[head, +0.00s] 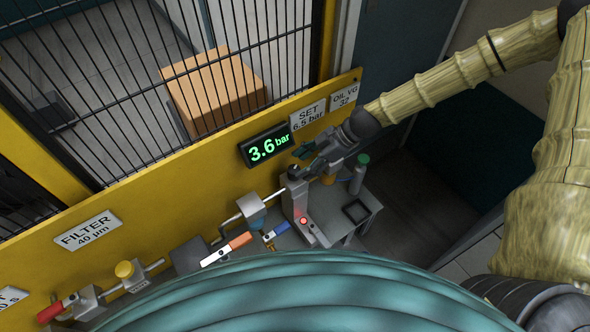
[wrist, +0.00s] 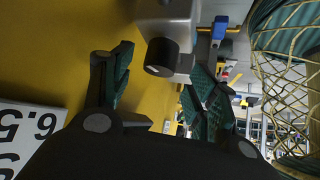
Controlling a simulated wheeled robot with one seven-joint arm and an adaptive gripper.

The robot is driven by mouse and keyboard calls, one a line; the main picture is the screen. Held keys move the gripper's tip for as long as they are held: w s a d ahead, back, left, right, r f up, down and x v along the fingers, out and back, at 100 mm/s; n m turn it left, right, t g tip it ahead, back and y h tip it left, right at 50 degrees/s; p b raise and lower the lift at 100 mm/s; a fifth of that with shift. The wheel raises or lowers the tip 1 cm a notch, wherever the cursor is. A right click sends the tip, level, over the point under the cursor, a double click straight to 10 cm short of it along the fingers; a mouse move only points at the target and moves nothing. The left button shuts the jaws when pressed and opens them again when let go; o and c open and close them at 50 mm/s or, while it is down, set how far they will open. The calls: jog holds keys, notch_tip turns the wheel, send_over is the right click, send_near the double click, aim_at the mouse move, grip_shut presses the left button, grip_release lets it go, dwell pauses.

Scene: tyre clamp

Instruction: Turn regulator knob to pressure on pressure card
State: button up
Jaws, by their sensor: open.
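The pressure card (head: 308,116) on the yellow panel reads "SET 6.5 bar"; part of it shows in the wrist view (wrist: 28,135). The display (head: 267,147) reads 3.6 bar in green. The regulator knob (wrist: 160,57) is a short black cylinder on a grey block (wrist: 170,16); in the head view the grey regulator body (head: 295,196) stands in front of the panel, its knob partly hidden. My gripper (head: 308,160) is open just above it. In the wrist view, the fingers of my gripper (wrist: 162,85) stand apart, with the knob appearing between and beyond their tips, apparently untouched.
A green-capped bottle (head: 359,174) stands to the right. A wire fence (head: 120,90) rises behind the panel.

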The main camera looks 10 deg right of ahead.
aim_at(297, 169)
jog(key=shift+x, duration=2.25)
jog(key=shift+c, duration=0.2)
jog(key=c, duration=1)
